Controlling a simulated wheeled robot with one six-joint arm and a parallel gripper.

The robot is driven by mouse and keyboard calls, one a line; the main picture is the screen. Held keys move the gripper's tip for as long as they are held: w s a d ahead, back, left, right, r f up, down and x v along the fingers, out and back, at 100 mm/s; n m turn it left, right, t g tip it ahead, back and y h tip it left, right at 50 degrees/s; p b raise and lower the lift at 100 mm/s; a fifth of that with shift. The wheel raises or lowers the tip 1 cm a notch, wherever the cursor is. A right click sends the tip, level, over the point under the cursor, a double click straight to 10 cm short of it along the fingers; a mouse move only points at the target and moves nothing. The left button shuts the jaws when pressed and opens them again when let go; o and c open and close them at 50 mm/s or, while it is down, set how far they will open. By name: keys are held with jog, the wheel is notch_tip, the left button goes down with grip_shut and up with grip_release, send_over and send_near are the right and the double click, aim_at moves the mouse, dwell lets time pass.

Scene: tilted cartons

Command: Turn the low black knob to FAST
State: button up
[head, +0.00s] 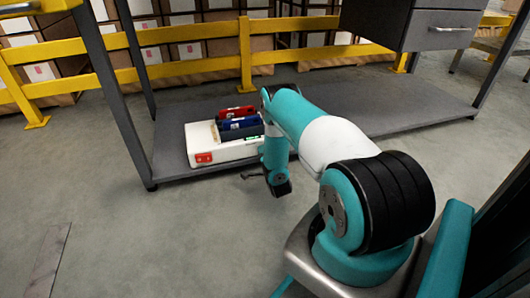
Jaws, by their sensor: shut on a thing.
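A white machine (228,151) sits on the low grey shelf, with a red panel (204,158) on its front left corner and a small green-lit patch near its right end. My gripper (246,176) is low beside the machine's front right, its dark fingers pointing left. It is shut on a small dark thing, which I take as the low black knob. The knob cannot be made out separately, and its setting and any FAST mark cannot be read. My teal and white arm hides the machine's right end.
Red (237,113) and blue (240,124) items lie at the back of the machine. The grey shelf (350,118) runs right, mostly bare, between dark table legs (118,95). Yellow rails (190,32) and cartons stand behind.

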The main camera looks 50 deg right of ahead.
jog(key=shift+f+m+y+b, duration=0.1)
jog(key=shift+m+y+b, duration=0.3)
jog(key=shift+m, duration=2.7)
jog(key=o, duration=0.9)
jog(key=shift+s, duration=0.1)
